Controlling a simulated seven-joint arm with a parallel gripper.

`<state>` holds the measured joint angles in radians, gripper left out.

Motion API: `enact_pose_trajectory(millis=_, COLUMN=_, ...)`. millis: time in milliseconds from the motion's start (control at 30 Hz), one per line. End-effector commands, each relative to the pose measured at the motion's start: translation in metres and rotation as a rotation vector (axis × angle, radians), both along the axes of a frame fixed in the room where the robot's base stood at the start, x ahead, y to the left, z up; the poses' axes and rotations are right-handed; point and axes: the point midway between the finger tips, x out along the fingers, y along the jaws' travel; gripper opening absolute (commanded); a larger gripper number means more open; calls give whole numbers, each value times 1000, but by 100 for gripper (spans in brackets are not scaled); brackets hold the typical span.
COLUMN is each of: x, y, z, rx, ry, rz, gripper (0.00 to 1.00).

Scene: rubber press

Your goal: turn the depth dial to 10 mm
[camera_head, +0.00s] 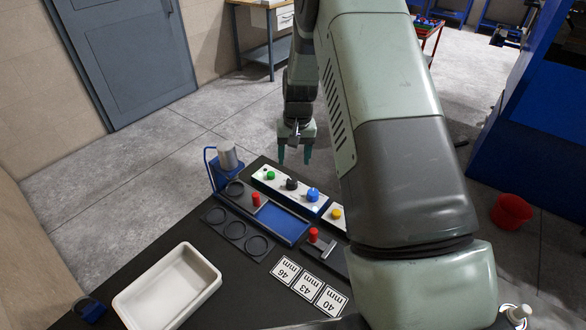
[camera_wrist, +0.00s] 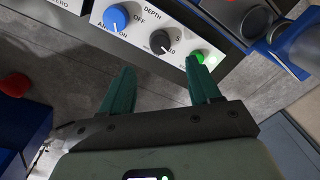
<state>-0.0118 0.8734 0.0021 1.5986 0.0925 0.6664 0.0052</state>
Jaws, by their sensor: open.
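The depth dial (camera_head: 291,184) is a small dark knob on a white panel (camera_head: 262,182), between a green button (camera_head: 270,175) and a larger blue knob (camera_head: 313,194). In the wrist view the dial (camera_wrist: 160,41) sits under the word DEPTH, with a 10 printed close beside it. I cannot tell which mark its pointer is at. My gripper (camera_head: 294,157) is open and empty, pointing down above the panel. In the wrist view its two green fingers (camera_wrist: 160,67) stand apart, with the dial beyond the gap between them. The right fingertip overlaps the view of the green button (camera_wrist: 198,57).
The blue knob (camera_wrist: 116,18) has OFF and ON marks. A yellow button (camera_head: 336,213), red-knobbed fixtures (camera_head: 256,199), a blue stand with a grey cylinder (camera_head: 228,157), a white tray (camera_head: 168,288) and mm cards (camera_head: 308,287) share the dark table. Above the panel is free room.

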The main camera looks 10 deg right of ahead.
Motion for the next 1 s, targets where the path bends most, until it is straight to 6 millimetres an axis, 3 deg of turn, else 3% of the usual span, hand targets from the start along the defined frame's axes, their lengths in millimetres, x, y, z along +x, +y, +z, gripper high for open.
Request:
enact_pose_trajectory(millis=200, x=0, y=-2, z=23, rx=0, ry=0, rz=-1, gripper=62)
enact_pose_trajectory(millis=667, x=0, y=-2, z=26, rx=0, ry=1, rz=0, gripper=62)
enact_pose_trajectory(millis=767, x=-1, y=-2, z=34, rx=0, ry=-7, rz=2, gripper=62)
enact_pose_trajectory(millis=867, x=-6, y=-2, z=63, rx=-3, ry=-32, rz=6, gripper=62)
enact_pose_trajectory(millis=1000, x=-28, y=-2, z=130, rx=-9, ry=-93, rz=20, gripper=62)
